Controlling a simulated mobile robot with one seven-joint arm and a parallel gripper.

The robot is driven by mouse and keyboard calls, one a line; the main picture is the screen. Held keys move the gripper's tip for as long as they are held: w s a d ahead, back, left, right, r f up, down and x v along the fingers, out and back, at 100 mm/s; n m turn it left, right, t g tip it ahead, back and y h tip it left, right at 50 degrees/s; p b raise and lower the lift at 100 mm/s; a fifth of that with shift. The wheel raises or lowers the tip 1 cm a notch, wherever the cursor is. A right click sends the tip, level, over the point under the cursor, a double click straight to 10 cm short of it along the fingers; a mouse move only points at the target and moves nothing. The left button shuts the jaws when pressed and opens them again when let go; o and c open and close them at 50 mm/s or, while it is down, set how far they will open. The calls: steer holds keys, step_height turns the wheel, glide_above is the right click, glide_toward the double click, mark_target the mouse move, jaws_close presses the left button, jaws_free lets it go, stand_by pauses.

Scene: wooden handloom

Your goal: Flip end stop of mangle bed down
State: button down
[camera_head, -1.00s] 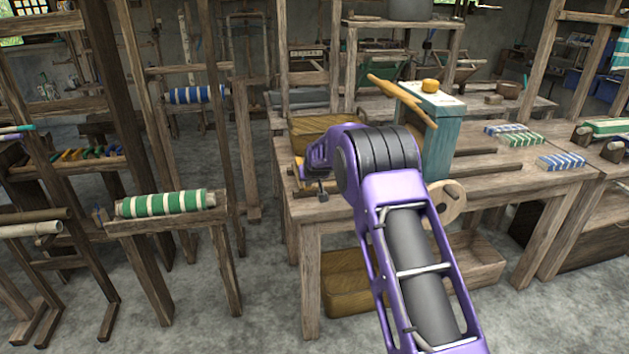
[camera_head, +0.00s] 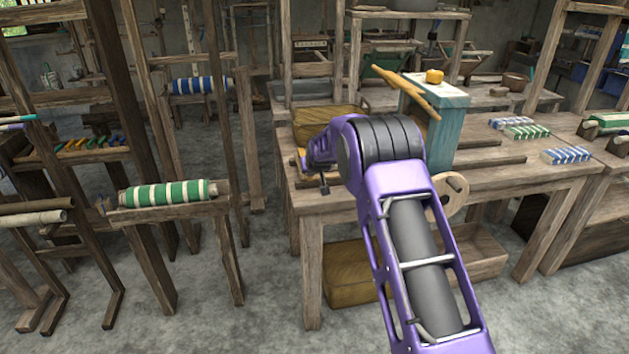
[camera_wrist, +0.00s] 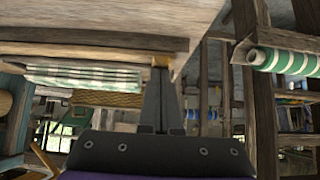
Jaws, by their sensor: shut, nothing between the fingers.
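In the wrist view my gripper (camera_wrist: 161,78) is shut and empty, with its dark fingers together. Its tips are at a small orange-yellow block (camera_wrist: 161,61), which looks like the end stop, at the end of a long wooden rail (camera_wrist: 95,47) that looks like part of the mangle bed. I cannot tell whether the tips touch the block. In the head view a bit of orange (camera_head: 301,154) shows beside my purple wrist at the left end of the workbench. My arm hides most of the bed there, and the fingers are not clear.
The workbench (camera_head: 305,205) carries a teal post (camera_head: 450,125) with an orange-yellow knob (camera_head: 434,76) and a slanted wooden lever (camera_head: 392,82). A stand to the left holds a green-and-white striped roll (camera_head: 168,193), also in the wrist view (camera_wrist: 285,62). Bare floor lies between.

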steer(key=s+d, duration=0.1)
steer(key=s, duration=0.8)
steer(key=shift+s+d+p, duration=0.15)
steer(key=shift+d+p, duration=0.25)
steer(key=shift+r, duration=0.1)
